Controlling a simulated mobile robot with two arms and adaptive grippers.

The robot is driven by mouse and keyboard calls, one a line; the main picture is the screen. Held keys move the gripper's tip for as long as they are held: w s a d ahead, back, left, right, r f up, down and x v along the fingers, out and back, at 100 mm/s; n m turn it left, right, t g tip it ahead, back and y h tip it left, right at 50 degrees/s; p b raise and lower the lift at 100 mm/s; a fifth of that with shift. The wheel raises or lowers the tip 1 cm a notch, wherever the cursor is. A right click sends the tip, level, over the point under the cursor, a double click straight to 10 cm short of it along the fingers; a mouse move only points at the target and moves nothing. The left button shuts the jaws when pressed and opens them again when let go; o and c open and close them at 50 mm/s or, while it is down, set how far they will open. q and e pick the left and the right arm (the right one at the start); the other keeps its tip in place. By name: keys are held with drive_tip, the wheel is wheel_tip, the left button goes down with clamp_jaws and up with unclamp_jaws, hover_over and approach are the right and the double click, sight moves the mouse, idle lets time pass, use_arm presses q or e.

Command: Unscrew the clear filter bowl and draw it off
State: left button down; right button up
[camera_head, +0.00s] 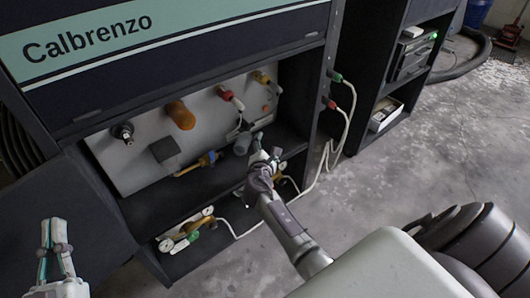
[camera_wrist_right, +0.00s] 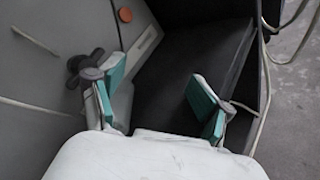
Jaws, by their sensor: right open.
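A small grey, dull-looking bowl-like cylinder (camera_head: 242,144), which I take for the filter bowl, sits low at the right of the grey panel. In the right wrist view, a grey rounded body (camera_wrist_right: 122,107), likely the same bowl, shows partly behind the left finger, below a black knob (camera_wrist_right: 85,67). My right gripper (camera_head: 262,158) is beside it in the bay; in its wrist view the gripper (camera_wrist_right: 158,88) is open, with nothing seen between its teal pads.
Gauges and valves (camera_head: 187,230) lie on the lower shelf. Pale hoses (camera_head: 345,130) hang at the bay's right side. The floor (camera_head: 420,150) is clear.

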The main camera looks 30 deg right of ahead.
drive_tip(key=v, duration=1.1)
drive_tip(key=shift+a+r, duration=0.15)
drive_tip(key=shift+a, duration=0.05)
drive_tip(key=shift+s, duration=0.1)
